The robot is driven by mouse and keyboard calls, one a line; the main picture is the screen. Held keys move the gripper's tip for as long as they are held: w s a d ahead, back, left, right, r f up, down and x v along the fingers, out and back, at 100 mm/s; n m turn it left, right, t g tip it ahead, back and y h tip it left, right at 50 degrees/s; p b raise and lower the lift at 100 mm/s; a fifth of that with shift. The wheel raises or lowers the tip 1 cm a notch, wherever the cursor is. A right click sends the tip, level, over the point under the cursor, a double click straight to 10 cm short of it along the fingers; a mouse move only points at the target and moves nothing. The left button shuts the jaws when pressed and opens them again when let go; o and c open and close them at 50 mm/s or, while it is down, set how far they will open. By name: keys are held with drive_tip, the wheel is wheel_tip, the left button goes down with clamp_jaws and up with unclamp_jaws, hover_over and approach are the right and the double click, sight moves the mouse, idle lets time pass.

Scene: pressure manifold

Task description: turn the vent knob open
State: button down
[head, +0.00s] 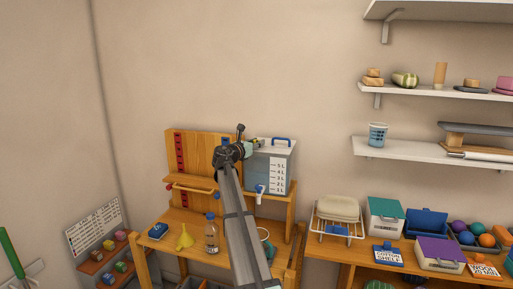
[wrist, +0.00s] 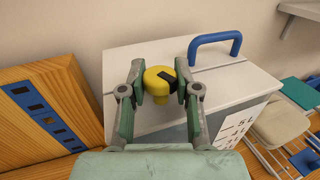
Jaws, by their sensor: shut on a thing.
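The vent knob (wrist: 157,84) is yellow with a black pointer mark and stands on the white lid (wrist: 240,84) of the water tank. The black mark lies toward the right finger. My gripper (wrist: 160,88) is shut on the knob, one green pad on each side. In the head view my gripper (head: 240,148) is at the top left of the clear tank (head: 278,175), which has a litre scale. The knob is too small or hidden to make out clearly there.
A blue handle (wrist: 215,42) stands on the lid behind and right of the knob. A wooden board (head: 190,160) with red and blue strips stands left of the tank. A tap (head: 261,190) is on the tank's front. A bottle (head: 211,235) and yellow funnel (head: 185,238) stand below.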

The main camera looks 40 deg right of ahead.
drive_tip(key=m+g, duration=0.1)
drive_tip(key=g, duration=0.1)
drive_tip(key=m+g, duration=0.1)
drive_tip(key=g, duration=0.1)
drive_tip(key=m+g, duration=0.1)
drive_tip(key=shift+w+r+m+g+h, duration=0.1)
drive_tip(key=shift+w+m+g+h, duration=0.15)
drive_tip(key=shift+m+g+h, duration=0.15)
drive_tip(key=shift+s+m+g+p, duration=0.1)
drive_tip(key=shift+m+g+p, duration=0.25)
drive_tip(key=shift+m+g, duration=0.55)
drive_tip(key=shift+s+g, duration=0.15)
drive_tip(key=shift+g, duration=0.35)
drive_tip(key=c, duration=0.8)
unclamp_jaws()
drive_tip(key=w+a, duration=0.2)
drive_tip(key=a, duration=0.9)
drive_tip(key=shift+a, duration=0.4)
